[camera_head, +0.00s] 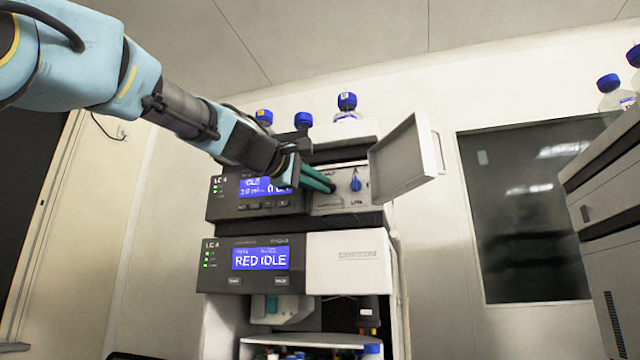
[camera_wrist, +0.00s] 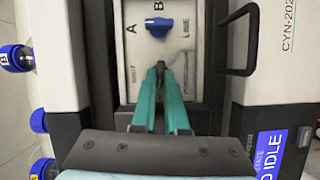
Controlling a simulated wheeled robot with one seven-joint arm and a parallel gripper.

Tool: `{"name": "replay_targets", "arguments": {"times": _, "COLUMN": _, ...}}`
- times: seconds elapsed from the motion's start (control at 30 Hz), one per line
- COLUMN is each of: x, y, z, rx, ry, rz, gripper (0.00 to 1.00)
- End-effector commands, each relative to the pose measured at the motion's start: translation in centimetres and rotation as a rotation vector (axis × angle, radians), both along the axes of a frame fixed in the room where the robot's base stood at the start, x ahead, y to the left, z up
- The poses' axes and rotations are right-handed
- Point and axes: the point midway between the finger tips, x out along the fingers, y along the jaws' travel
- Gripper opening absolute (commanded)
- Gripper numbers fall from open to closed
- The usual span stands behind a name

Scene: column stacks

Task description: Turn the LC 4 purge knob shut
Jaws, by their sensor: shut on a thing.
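My gripper (camera_head: 331,187) has green fingers and reaches into the open front bay of the upper pump module (camera_head: 225,208). In the wrist view this blue knob (camera_wrist: 158,27) is beyond the fingertips, near the letters A and B. My gripper partly covers the module's blue display (camera_head: 262,187).
The bay's door (camera_head: 400,160) stands open to the right. A lower module's display (camera_head: 260,259) reads "RED IDLE". Blue-capped bottles (camera_head: 347,103) stand on top of the stack. Another grey stack (camera_head: 610,200) is at the right, with a dark window (camera_head: 525,230) behind.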

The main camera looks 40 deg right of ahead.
Motion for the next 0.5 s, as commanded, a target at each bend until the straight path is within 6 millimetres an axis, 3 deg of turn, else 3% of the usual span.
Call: {"name": "replay_targets", "arguments": {"times": 0.5, "x": -0.16, "y": -0.13, "z": 0.67, "rx": 0.13, "ry": -0.204, "rz": -0.003, "gripper": 0.0}}
